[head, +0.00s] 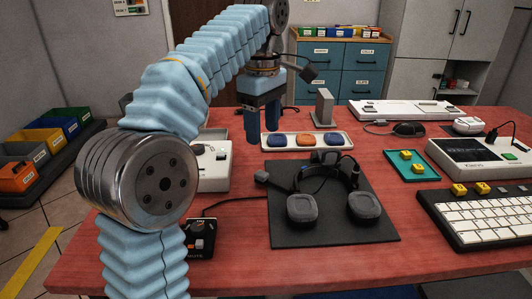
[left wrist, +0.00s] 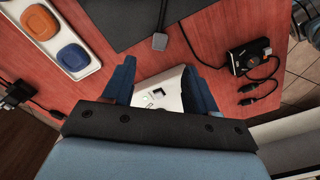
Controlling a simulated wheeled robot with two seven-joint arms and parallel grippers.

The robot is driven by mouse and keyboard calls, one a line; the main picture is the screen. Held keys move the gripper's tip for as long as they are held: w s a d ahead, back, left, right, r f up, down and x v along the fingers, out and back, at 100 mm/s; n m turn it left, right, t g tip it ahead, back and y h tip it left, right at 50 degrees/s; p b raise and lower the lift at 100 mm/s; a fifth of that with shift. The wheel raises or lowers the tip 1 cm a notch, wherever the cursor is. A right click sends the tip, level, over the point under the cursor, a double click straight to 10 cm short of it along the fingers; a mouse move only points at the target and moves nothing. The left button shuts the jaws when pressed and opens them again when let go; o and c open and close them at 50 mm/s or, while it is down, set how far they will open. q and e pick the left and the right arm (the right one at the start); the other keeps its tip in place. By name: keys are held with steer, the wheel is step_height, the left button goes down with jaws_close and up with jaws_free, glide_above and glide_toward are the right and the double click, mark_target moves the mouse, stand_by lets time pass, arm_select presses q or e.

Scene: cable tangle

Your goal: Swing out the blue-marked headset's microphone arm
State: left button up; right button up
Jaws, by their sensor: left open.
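A dark headset (head: 355,178) lies on a black mat (head: 300,236) in the middle of the table, with its two ear pads toward me. A little blue shows along its band. A small grey block on a thin dark stem (head: 262,176) reaches out left of the headset to the mat's edge; it looks like the microphone tip. It also shows in the left wrist view (left wrist: 159,41). My left gripper (head: 262,132) is open and empty, above and behind the mat's left side. In the left wrist view its blue fingers (left wrist: 161,88) stand apart over a white box. My right gripper is not in view.
A white tray (head: 264,142) with blue and orange discs lies behind the mat. The white box (head: 215,172) and a small black device (head: 200,238) with cables are at left. A stand (head: 323,107), a teal tray (head: 393,170) and a keyboard (head: 495,213) stand around.

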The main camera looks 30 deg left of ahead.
mark_target(263, 174)
arm_select(q)
step_height(263, 174, down, 11)
steer(key=b, duration=0.2)
steer(key=shift+r+b, duration=0.15)
steer(key=shift+b, duration=0.15)
jaws_close()
steer(key=shift+s, duration=0.1)
steer(key=shift+s+n+b, duration=0.55)
steer(key=shift+s+n, duration=0.2)
steer(key=shift+n, duration=0.45)
